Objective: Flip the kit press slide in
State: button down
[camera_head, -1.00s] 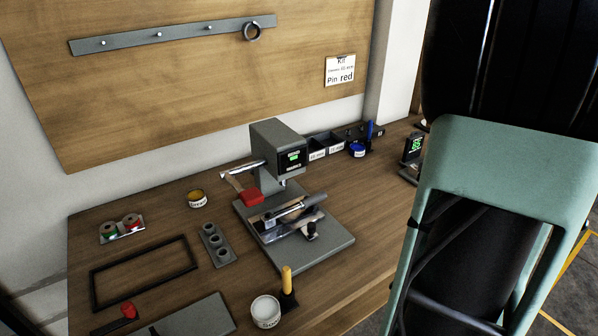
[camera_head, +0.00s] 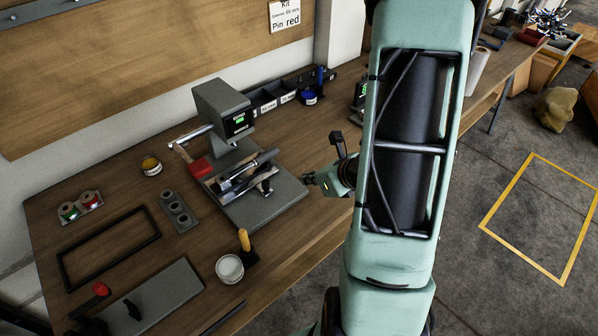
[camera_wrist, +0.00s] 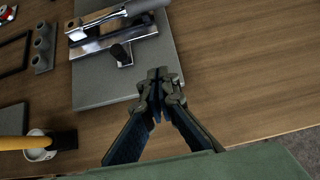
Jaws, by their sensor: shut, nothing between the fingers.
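The kit press (camera_head: 222,108) is a grey machine with a small green-lit display and a lever with a red end (camera_head: 197,167). Its slide (camera_head: 248,182), a shiny metal piece, sits out in front on the grey base plate (camera_head: 262,208). The slide also shows in the wrist view (camera_wrist: 98,46), with a small black upright knob (camera_wrist: 122,54) near its end. My gripper (camera_head: 312,181) is shut and empty at the right corner of the base plate. In the wrist view my gripper (camera_wrist: 160,76) points at the plate's edge, apart from the knob.
A white tub (camera_head: 229,268) and a yellow-handled tool (camera_head: 244,240) stand in front of the plate. A black frame (camera_head: 110,246) and grey three-hole holder (camera_head: 179,211) lie left. Dark bins (camera_head: 266,103) stand behind.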

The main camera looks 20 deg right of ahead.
aim_at(271, 165)
jog(key=x, duration=0.9)
jog(key=shift+f, duration=0.15)
jog(key=w, duration=0.1)
jog(key=w+a+p, duration=0.1)
jog(key=shift+w, duration=0.3)
jog(key=shift+w+a, duration=0.15)
jog(key=shift+w, duration=0.55)
jog(key=w+b, duration=0.1)
jog(key=w, duration=0.1)
jog(key=w+a+b, duration=0.1)
jog(key=w, duration=0.1)
jog(key=w+a+b, duration=0.1)
jog(key=w, duration=0.1)
jog(key=shift+d, duration=0.1)
